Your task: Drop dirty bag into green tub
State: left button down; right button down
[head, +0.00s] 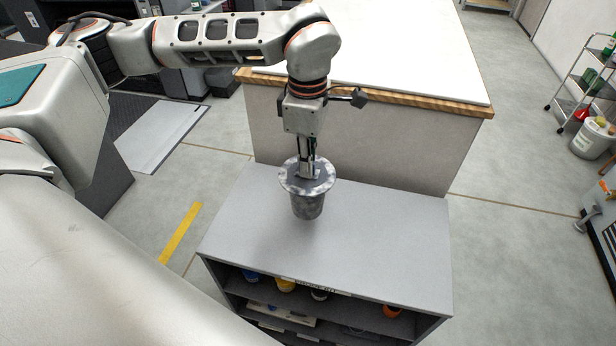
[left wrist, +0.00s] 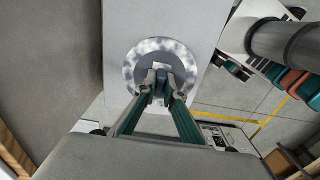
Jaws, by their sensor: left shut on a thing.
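The dirty bag (head: 308,206) is a grey, mottled, cup-shaped piece with a wide, blotchy light-and-dark flange around its top. It hangs upright over the grey cabinet top; I cannot tell whether its bottom touches. My left gripper (head: 310,172) points straight down and is shut on the middle of the bag's top. In the left wrist view my left gripper's fingertips (left wrist: 161,86) meet at the centre of the bag's ring-shaped flange (left wrist: 133,68). I cannot make out a green tub in either view. My right gripper is not in view.
A low grey cabinet (head: 390,240) has open shelves holding small coloured items. Behind it stands a taller block with a white, wood-edged top (head: 400,60). A white bucket (head: 590,142) and a wire cart (head: 580,85) are at the far right. Floor is clear between.

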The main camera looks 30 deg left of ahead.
aim_at(308, 180)
pick_arm(q)
jog(key=shift+f, duration=2.35)
jog(key=shift+f, duration=0.15)
jog(key=c, duration=2.1)
grip_release()
jog(key=shift+c, duration=0.2)
